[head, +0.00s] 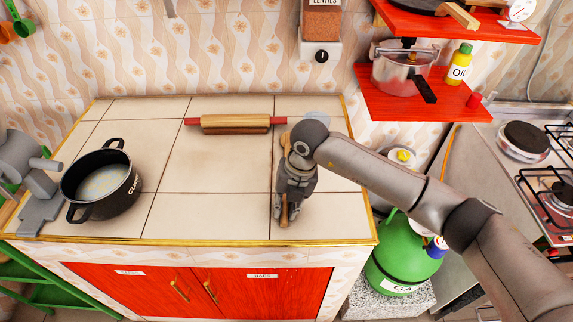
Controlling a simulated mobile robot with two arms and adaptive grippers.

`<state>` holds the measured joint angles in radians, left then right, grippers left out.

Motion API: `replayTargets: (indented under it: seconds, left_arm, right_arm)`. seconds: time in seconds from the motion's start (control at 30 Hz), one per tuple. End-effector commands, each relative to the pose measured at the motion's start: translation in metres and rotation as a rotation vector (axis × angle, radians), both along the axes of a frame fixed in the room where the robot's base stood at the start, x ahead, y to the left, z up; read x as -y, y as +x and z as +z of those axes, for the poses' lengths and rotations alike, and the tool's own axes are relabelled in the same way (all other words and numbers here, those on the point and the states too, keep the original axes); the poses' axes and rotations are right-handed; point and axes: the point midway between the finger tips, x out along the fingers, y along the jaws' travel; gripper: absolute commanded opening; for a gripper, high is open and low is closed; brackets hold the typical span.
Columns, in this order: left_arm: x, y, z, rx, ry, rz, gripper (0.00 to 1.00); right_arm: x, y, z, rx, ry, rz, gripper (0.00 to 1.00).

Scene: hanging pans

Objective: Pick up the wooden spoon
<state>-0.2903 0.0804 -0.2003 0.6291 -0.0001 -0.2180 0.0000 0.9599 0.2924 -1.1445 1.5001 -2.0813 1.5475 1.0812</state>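The wooden spoon (284,216) lies on the right part of the tiled counter, pointing front to back. One end shows below my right gripper and a paler part shows above it; the middle is hidden under the gripper and wrist. My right gripper (285,211) points down over the spoon, with its fingers around or right beside the near end. I cannot tell whether the fingers are closed on it or whether the spoon is off the counter. I do not make out my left gripper.
A rolling pin (236,124) with red handles lies behind, left of the spoon. A black pot (102,182) and a grey metal device (38,212) stand at the left. The counter's middle is clear. A green gas bottle (398,255) and red shelf (395,108) are at the right.

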Motion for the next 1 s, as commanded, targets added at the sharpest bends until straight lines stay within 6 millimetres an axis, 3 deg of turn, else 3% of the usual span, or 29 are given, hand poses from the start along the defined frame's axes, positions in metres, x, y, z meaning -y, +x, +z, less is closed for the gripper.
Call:
replayTargets:
  seconds: [0.1,0.27,0.67,0.9,1.0]
  left_arm:
    - [0.000,-0.006,-0.001,-0.010,0.001,0.001,0.00]
    - [-0.001,-0.014,-0.002,-0.022,0.003,0.001,0.00]
    - [-0.001,-0.016,-0.005,-0.025,0.002,0.001,0.00]
    - [-0.001,-0.015,-0.021,-0.023,0.002,0.001,0.00]
    - [-0.001,-0.014,-0.023,-0.022,0.003,0.001,0.00]
  right_arm:
    - [0.000,0.000,0.000,0.000,0.000,0.000,0.21]
    - [0.000,0.000,0.000,0.000,0.000,0.000,0.01]
    - [0.000,0.001,0.004,0.003,0.001,-0.001,0.00]
    - [0.000,0.001,0.030,0.007,0.002,0.002,0.00]
    - [-0.007,-0.013,0.048,0.005,0.004,0.005,0.00]
